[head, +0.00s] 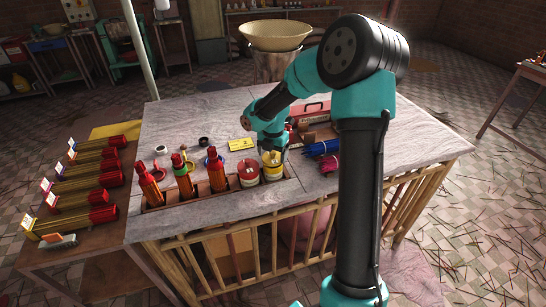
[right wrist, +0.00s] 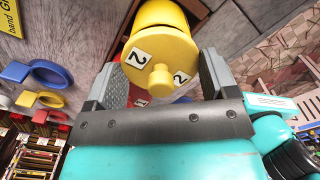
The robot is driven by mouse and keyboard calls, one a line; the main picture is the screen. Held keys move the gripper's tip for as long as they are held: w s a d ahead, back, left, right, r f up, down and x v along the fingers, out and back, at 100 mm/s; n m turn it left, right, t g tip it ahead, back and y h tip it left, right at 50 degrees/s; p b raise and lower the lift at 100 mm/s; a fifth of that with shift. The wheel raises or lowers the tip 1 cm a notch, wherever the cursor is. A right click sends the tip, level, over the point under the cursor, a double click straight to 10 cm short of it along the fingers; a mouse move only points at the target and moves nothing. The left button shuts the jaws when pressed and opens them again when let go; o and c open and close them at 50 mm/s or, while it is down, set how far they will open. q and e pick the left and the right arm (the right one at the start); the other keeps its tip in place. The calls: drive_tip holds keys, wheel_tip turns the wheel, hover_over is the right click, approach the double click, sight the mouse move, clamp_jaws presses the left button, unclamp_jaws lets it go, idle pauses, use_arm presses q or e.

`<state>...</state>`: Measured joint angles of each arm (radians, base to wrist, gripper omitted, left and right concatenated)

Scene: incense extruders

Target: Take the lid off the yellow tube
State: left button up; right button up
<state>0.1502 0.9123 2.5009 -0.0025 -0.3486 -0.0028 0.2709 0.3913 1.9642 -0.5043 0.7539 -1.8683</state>
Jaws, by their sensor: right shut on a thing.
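The yellow tube (head: 272,174) stands in the front rack of the table, at the right end of the row. Its yellow lid (head: 271,158) is at the top; I cannot tell whether it is still seated. My right gripper (head: 272,150) comes down from above and is shut on the lid. In the right wrist view the yellow lid (right wrist: 150,48), with a round knob and "2" labels, sits between the two grey fingers of the gripper (right wrist: 160,75). The fingers hide part of the lid's sides. My left gripper is not in view.
A red-lidded tube (head: 248,170) stands close on the left, with several bottles further left in the rack. Blue sticks (head: 321,148) and a pink bundle (head: 328,163) lie to the right.

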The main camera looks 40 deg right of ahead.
drive_tip(key=shift+r, duration=0.55)
drive_tip(key=shift+s+a+r, duration=0.3)
drive_tip(key=shift+s+r, duration=0.05)
drive_tip(key=shift+r, duration=0.2)
drive_tip(key=s+a+r, duration=0.1)
drive_tip(key=s+a, duration=0.9)
drive_tip(key=s, duration=0.1)
drive_tip(key=shift+r, duration=0.2)
